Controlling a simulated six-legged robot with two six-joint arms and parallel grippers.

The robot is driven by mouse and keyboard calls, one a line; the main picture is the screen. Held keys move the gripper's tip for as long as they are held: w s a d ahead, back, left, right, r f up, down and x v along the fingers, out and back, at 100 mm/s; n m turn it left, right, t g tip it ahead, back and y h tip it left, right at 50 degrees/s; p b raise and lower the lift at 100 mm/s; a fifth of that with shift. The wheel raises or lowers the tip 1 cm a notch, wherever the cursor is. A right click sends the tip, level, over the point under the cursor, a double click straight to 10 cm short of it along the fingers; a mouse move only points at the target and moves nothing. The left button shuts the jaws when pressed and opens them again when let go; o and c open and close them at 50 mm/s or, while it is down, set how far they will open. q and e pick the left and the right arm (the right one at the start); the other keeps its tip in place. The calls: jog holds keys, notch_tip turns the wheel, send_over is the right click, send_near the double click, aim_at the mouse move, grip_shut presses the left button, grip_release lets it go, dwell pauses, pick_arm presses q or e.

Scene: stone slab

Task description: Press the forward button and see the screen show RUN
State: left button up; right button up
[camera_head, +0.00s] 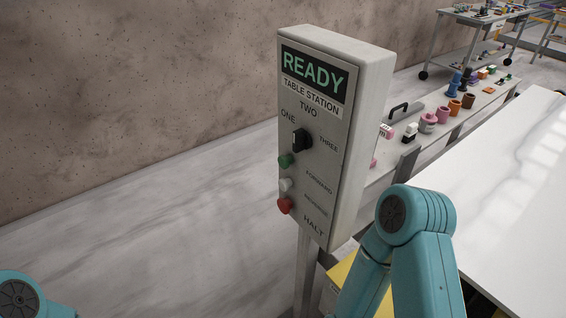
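A grey control box labelled TABLE STATION (340,130) stands upright on a post in the middle of the head view. Its screen (313,72) reads READY. Below it is a black selector knob (302,140) with the labels ONE, TWO and THREE around it. A green button (286,160) sits beside the FORWARD label, a whitish button (286,184) beside the label below it, and a red button (284,205) near HALT. Teal links of my arms show at the lower right and the lower left corner. Neither gripper is in view.
A white slab table (510,190) is at the right. Behind the box, a long bench (491,95) holds several coloured pots and small items. A wheeled cart (481,22) stands at the far right. A brown stone wall (130,90) is at the left, with clear floor before it.

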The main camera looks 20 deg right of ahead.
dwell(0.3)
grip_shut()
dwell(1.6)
